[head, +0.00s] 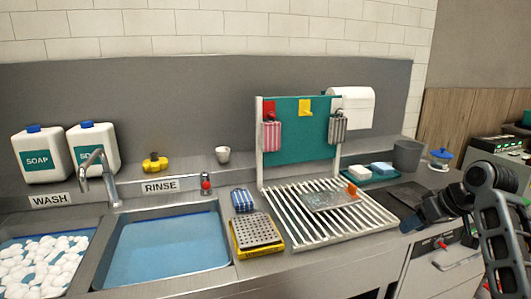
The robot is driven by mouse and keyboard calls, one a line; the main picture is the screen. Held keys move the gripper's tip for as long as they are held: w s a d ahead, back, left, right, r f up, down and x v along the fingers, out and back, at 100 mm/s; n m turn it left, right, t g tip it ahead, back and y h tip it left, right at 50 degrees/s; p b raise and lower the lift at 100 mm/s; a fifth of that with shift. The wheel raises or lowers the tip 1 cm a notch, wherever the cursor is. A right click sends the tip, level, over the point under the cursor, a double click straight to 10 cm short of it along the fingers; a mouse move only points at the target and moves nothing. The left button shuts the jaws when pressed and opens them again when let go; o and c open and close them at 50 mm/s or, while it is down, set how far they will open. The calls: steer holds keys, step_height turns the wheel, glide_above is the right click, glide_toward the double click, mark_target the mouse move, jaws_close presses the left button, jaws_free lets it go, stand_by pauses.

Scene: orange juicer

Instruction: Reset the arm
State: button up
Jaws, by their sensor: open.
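My gripper (424,212) is in the right part of the head view, at the end of my dark arm (490,200). It hangs over the right end of the counter, to the right of the white slatted drying rack (290,215). It looks open, and I see nothing held in it. A clear, shiny flat piece (330,200) with an orange part (352,190) lies on the rack, apart from my gripper.
Left are the wash basin (75,285) with white foam and the blue rinse basin (170,245). A perforated tray (257,231) and a striped cloth (242,200) lie beside the rack. A grey cup (407,156) and a blue-lidded pot (440,158) stand behind my gripper.

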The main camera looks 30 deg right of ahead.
steer(key=w+a+f+t, duration=0.2)
steer(key=w+a+f, duration=0.2)
steer(key=a+f, duration=0.5)
steer(key=s+a+f+m+t+h, duration=0.1)
steer(key=s+a+f, duration=0.2)
steer(key=a, duration=0.7)
steer(key=s+a+f+m+t, duration=0.1)
steer(key=s+a+f, duration=0.15)
steer(key=a, duration=0.85)
steer(key=s+a+r+n+t, duration=0.1)
steer(key=s+a, duration=0.7)
steer(key=s, duration=0.6)
steer(key=s+a+r+n+t+y, duration=0.1)
steer(key=s+a+r+n+t, duration=0.1)
steer(key=s+r, duration=0.9)
steer(key=s+n+t, duration=0.1)
steer(key=s+n, duration=0.1)
steer(key=s, duration=0.1)
steer(key=shift+r, duration=0.35)
steer(key=shift+s+a, duration=0.1)
